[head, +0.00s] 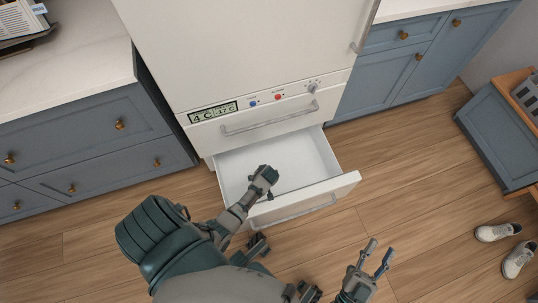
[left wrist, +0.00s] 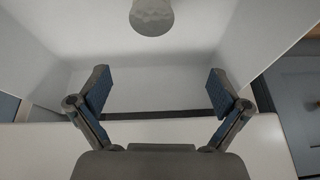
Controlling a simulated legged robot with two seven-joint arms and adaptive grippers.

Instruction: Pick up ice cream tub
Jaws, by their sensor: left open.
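A pale, rounded container, which looks like the ice cream tub (left wrist: 152,16), shows in the left wrist view at the top centre, partly cut off by the picture edge. It is inside the white drawer (left wrist: 150,75). My left gripper (left wrist: 158,88) is open and empty, with the tub ahead of it and apart from its fingers. In the head view my left gripper (head: 264,181) is over the open drawer (head: 312,165), and I cannot make out the tub there. My right gripper (head: 378,254) is open and empty, in front of the drawer over the floor.
The white fridge-freezer (head: 240,50) stands above the drawer, with a closed upper drawer handle (head: 270,119). Blue cabinets flank it left (head: 90,135) and right (head: 400,70). Shoes (head: 515,260) and a blue crate-like unit (head: 500,135) are at the right. The floor between is clear.

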